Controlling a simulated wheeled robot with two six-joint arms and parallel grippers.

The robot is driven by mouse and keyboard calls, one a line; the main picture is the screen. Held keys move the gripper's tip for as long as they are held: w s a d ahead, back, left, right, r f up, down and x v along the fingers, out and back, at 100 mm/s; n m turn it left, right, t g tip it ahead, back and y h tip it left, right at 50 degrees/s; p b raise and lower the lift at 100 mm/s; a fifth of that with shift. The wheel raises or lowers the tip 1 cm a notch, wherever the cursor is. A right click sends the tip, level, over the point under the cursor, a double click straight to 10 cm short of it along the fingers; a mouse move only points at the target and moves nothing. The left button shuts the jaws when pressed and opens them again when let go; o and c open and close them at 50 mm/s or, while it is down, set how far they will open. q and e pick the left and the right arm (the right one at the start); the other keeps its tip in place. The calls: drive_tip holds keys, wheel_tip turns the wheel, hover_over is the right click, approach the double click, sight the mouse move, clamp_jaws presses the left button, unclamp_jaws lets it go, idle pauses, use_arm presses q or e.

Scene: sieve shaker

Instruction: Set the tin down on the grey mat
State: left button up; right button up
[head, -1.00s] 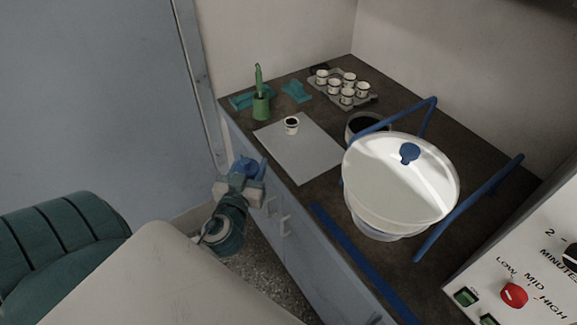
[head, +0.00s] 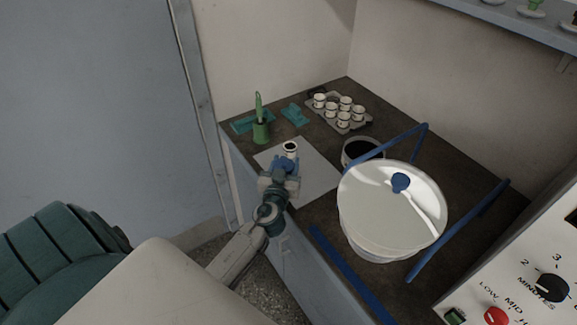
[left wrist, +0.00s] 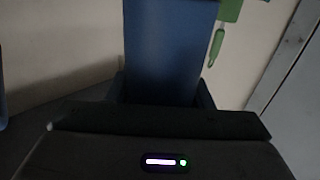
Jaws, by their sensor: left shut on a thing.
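My right gripper is not in view.
A green pot (head: 261,132) with a green-handled tool stands left of the mat, near teal cloths (head: 294,114). A tray (head: 361,126) of several white cups is behind. A white bowl-like vessel (head: 375,225) in a blue frame stands right. The mat's right part is clear.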

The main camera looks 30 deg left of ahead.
use_arm(q)
drive_tip(key=shift+w+r, duration=0.1)
drive_tip(key=shift+w, duration=0.35)
drive_tip(key=shift+w+f, duration=0.3)
drive_tip(key=shift+f, duration=1.4)
drive_tip(key=shift+f, duration=0.15)
drive_tip(key=o, duration=1.1)
drive_tip(key=shift+b, duration=0.3)
drive_tip(key=shift+c, duration=0.2)
